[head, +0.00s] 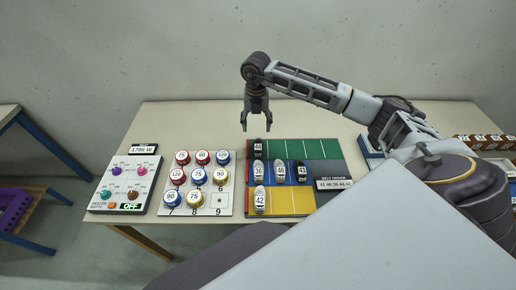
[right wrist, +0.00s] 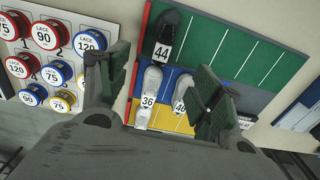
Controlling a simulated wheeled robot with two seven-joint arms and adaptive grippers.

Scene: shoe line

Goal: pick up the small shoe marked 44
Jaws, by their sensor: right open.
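The small black shoe marked 44 (head: 258,148) stands in the green lane at the left end of the coloured board (head: 320,150). In the right wrist view the shoe (right wrist: 170,22) shows beyond the fingers, its white 44 tag readable. My right gripper (head: 257,126) hangs fingers down, open and empty, and appears above the shoe in the head view. In the right wrist view its two dark fingers (right wrist: 160,92) are wide apart, with the white shoe marked 36 (right wrist: 151,82) seen between them. My left gripper is not in view.
Other shoes stand on the board, including a white one marked 42 (head: 260,199) in the yellow lane. A rack of numbered lace spools (head: 226,202) is left of it, then a control panel (head: 117,201). A brown box (head: 480,142) stands far right.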

